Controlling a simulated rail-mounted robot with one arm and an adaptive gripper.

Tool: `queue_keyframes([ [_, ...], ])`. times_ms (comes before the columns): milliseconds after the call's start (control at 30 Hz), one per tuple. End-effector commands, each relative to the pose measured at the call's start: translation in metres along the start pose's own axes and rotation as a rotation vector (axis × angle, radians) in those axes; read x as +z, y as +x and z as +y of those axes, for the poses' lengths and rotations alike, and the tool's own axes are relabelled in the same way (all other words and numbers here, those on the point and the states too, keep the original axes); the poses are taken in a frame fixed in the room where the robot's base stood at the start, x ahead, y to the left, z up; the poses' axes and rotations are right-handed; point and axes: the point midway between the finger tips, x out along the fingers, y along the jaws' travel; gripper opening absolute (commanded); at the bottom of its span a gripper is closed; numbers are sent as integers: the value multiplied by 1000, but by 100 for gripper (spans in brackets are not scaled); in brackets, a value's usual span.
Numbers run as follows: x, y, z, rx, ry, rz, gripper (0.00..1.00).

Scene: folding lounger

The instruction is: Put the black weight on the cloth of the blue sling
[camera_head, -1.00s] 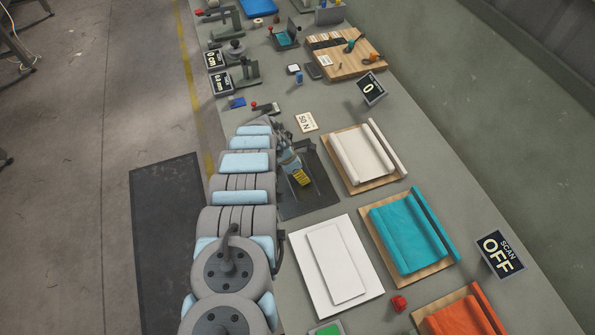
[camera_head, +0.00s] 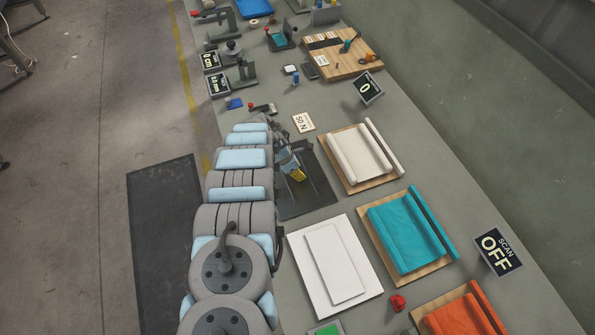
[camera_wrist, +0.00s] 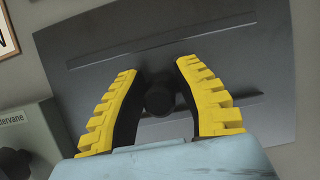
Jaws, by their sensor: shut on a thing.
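My gripper (camera_head: 297,174) has yellow fingers and is low over a dark plate (camera_head: 318,196) at the middle of the bench. In the wrist view my gripper (camera_wrist: 157,72) is shut on a dark round thing (camera_wrist: 160,99), seemingly the black weight. Only its top shows; the rest is hidden between the black finger pads. I cannot tell whether it is clear of the plate. The blue sling (camera_head: 402,232) is a teal cloth with rolled sides on a wooden board, to the right of and nearer than my gripper, apart from it.
A white sling (camera_head: 358,158) lies beyond the blue one and an orange sling (camera_head: 463,317) nearer. A white stepped block (camera_head: 335,263) lies left of the blue sling. A red piece (camera_head: 398,302) and the "SCAN OFF" sign (camera_head: 497,250) stand nearby.

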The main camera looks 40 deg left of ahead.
Motion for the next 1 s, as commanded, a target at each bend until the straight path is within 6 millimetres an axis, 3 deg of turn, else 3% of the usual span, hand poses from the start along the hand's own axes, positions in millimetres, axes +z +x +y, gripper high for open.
queue_keyframes([
  [233,11,-23,1,3,1,-2,0],
  [1000,7,-79,-29,1,1,-3,0],
])
